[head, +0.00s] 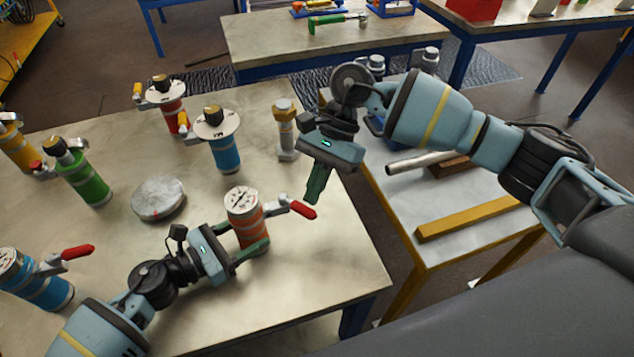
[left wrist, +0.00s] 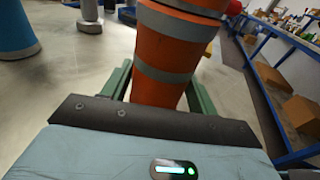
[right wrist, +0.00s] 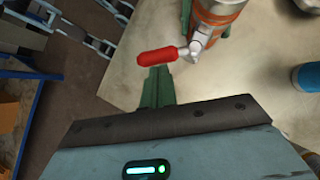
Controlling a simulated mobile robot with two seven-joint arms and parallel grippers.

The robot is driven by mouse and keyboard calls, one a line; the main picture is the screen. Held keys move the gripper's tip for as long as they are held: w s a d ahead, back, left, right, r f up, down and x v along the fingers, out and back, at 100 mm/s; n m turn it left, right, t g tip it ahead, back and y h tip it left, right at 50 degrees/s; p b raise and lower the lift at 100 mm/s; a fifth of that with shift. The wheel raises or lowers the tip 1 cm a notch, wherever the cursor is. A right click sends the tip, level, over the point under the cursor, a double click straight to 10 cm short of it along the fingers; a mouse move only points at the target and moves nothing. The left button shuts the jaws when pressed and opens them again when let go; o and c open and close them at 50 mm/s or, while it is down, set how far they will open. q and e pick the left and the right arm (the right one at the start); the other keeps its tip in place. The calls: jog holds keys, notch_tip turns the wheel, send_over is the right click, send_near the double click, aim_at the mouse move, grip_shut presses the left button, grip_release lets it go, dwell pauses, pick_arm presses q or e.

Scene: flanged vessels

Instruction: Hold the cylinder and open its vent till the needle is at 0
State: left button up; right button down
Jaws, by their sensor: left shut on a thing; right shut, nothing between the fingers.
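The orange cylinder (head: 248,230) with grey bands stands near the front right of the table. Its white dial (head: 242,201) faces up; the needle is too small to read. My left gripper (head: 246,247) is shut on the orange cylinder, which also fills the left wrist view (left wrist: 165,60). A vent valve with a red lever (head: 303,208) sticks out to the right from the top. My right gripper (head: 314,200) is shut and empty beside the lever's end. In the right wrist view the red lever (right wrist: 160,57) lies just beyond the fingertips (right wrist: 157,78); I cannot tell whether they touch.
Blue (head: 224,150), green (head: 85,180), red (head: 170,108) and other cylinders stand on the table (head: 110,240) to the left and behind. A round metal disc (head: 158,198) and a grey bolt-like post (head: 286,130) are nearby. A side bench (head: 440,205) holds bars.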

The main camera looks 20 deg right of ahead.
aim_at(308, 209)
jog(key=shift+s+a+m+t, duration=0.15)
jog(key=shift+s+m+t, duration=0.25)
jog(key=shift+m, duration=0.3)
jog(key=shift+s+a+m+t+y, duration=0.25)
jog(key=shift+s+m+t, duration=0.2)
jog(key=shift+m, duration=0.4)
jog(key=shift+s+a+m+t+y, duration=0.15)
jog(key=shift+s+m+t+y, duration=0.2)
jog(key=shift+m+t, duration=0.35)
jog(key=shift+s+a+m+t, duration=0.25)
jog(key=shift+a+m, duration=0.1)
jog(key=shift+m, duration=0.5)
jog(key=shift+a, duration=0.1)
jog(key=shift+s+a, duration=0.15)
jog(key=shift+w+d, duration=0.25)
jog(key=shift+w, duration=0.55)
